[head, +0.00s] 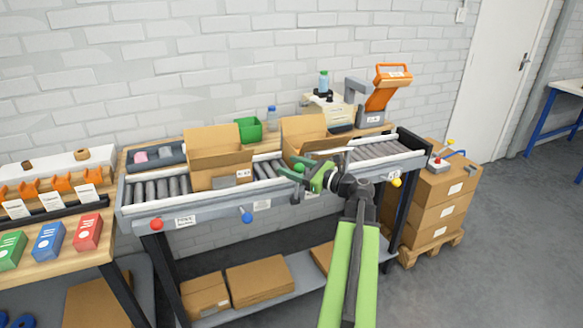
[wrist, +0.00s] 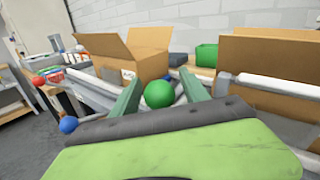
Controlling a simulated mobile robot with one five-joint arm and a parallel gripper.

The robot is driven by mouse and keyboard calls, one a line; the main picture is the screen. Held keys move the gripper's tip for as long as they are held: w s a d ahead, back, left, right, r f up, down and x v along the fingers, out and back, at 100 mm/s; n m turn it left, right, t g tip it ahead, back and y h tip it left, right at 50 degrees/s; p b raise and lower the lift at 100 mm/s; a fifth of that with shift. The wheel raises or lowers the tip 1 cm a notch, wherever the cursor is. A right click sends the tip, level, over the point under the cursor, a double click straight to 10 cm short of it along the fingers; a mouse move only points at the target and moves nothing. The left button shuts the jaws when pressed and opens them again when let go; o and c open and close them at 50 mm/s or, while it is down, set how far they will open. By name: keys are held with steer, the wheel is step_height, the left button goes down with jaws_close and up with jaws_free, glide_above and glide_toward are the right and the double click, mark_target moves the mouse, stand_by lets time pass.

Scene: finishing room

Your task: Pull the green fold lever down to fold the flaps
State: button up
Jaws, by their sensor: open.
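The green ball knob of the fold lever (wrist: 159,94) shows in the wrist view, between the two fingers of my gripper (wrist: 160,88). The fingers stand apart on either side of it, and I cannot tell whether either touches it. In the head view my gripper (head: 293,169) is at the front of the conveyor, by the right-hand carton (head: 303,130). My arm hides part of that spot, and the lever's shaft is not clear. The right-hand carton (wrist: 262,62) fills the right of the wrist view. The left carton (head: 218,152) stands on the rollers with raised flaps.
The roller conveyor (head: 260,200) carries red (head: 156,225), blue (head: 247,215) and yellow (head: 396,182) knobs on its front. A green bin (head: 249,130) and an orange-armed device (head: 385,90) stand behind. Stacked cartons (head: 436,205) stand right of it. The floor in front is clear.

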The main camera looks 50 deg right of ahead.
jaws_close()
stand_by(0.3)
stand_by(1.1)
